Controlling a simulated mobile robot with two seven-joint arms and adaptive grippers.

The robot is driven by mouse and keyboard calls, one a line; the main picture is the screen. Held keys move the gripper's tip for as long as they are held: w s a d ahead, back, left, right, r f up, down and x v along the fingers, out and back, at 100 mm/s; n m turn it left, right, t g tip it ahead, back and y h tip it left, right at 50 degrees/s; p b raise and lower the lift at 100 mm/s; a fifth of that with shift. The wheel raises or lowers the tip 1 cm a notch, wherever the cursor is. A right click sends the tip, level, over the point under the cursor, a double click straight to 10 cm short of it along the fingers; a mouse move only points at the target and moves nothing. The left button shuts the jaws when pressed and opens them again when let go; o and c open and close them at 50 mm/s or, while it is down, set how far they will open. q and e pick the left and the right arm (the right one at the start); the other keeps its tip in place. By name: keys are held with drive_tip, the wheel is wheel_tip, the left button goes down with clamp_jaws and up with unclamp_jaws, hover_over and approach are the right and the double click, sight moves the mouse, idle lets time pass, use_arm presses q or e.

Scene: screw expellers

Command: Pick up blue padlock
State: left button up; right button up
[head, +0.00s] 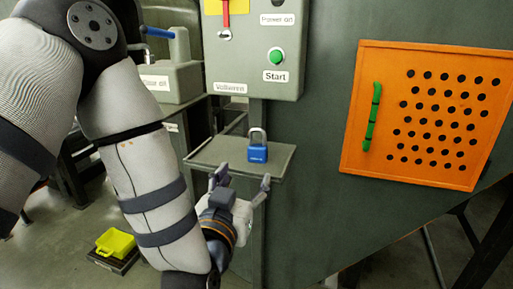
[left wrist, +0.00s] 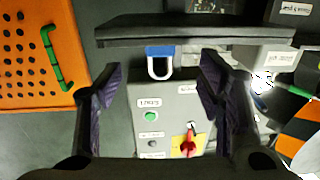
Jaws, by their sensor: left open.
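The blue padlock (head: 258,153) stands upright on a small grey shelf (head: 214,155), its metal shackle pointing up. In the left wrist view, which is upside down, the padlock (left wrist: 160,52) shows at the edge of the shelf (left wrist: 190,31), between the fingers but farther off. My left gripper (head: 241,180) is open and empty. It is in front of the shelf and a little below the padlock, with its fingers apart and not touching it. My right gripper is in neither view.
A grey control box (head: 252,60) with a green start button (head: 277,57) and a red lever (head: 225,16) hangs above the shelf. An orange perforated panel (head: 382,130) with a green handle is at right. A yellow container (head: 115,242) is low on the left.

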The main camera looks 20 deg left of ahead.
sight(256, 148)
use_arm(q)
drive_tip(key=w, duration=0.4)
drive_tip(key=w+r, duration=0.1)
drive_tip(key=w, duration=0.3)
drive_tip(key=w+b, duration=0.1)
drive_tip(key=w, duration=0.3)
drive_tip(key=shift+a+r, duration=0.2)
drive_tip(key=shift+a, duration=0.2)
drive_tip(key=shift+r, duration=0.1)
drive_tip(key=shift+c, duration=0.3)
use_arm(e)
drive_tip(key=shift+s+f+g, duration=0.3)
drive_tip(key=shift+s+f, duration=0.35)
use_arm(q)
drive_tip(key=c, duration=1.3)
